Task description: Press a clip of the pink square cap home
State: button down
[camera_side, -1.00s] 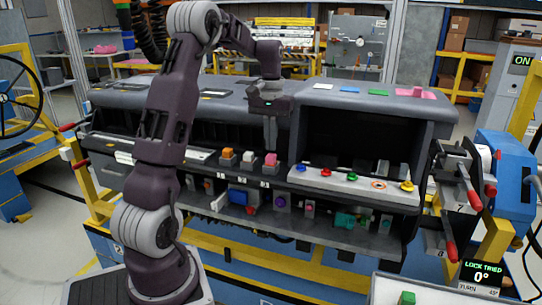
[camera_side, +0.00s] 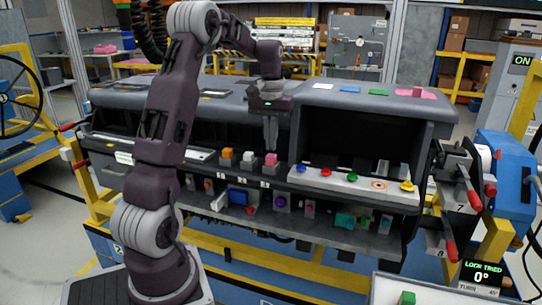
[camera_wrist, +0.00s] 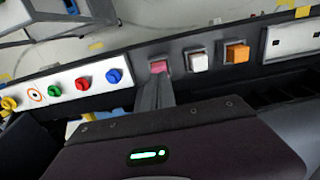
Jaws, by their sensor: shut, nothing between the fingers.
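The pink square cap (camera_side: 271,159) stands in a row on the dashboard ledge, at the right end of three square caps. In the wrist view the pink cap (camera_wrist: 158,67) sits in a grey square frame. My gripper (camera_side: 271,149) is shut and empty, with its fingers pointing down at the pink cap. In the wrist view the fingertips (camera_wrist: 155,82) lie right at the cap's near edge and hide part of it. I cannot tell whether they touch it. The clips of the cap are too small to make out.
A white cap (camera_wrist: 198,61) and an orange cap (camera_wrist: 237,52) sit beside the pink one. A white panel (camera_side: 345,184) with blue, red, green and yellow knobs lies to the right. The dashboard's top edge (camera_side: 200,97) overhangs behind.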

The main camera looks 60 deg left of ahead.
jog(key=shift+f, duration=1.15)
dwell(0.9)
notch_tip(320, 180, up, 8)
dwell(0.7)
jog(key=shift+d+r, duration=0.1)
jog(key=shift+d, duration=0.05)
jog(key=s+d+r+m+t, duration=0.1)
jog(key=s+d+r+m, duration=0.15)
jog(key=d, duration=0.75)
jog(key=s+d+r+m+t, duration=0.2)
jog(key=s+d+r, duration=0.15)
jog(key=d, duration=0.65)
jog(key=s+d+f+m+t, duration=0.2)
jog(key=s+d+f+m, duration=0.2)
jog(key=s+d, duration=0.5)
jog(key=s, duration=0.3)
jog(key=shift+d+f, duration=0.25)
jog(key=shift+f, duration=0.15)
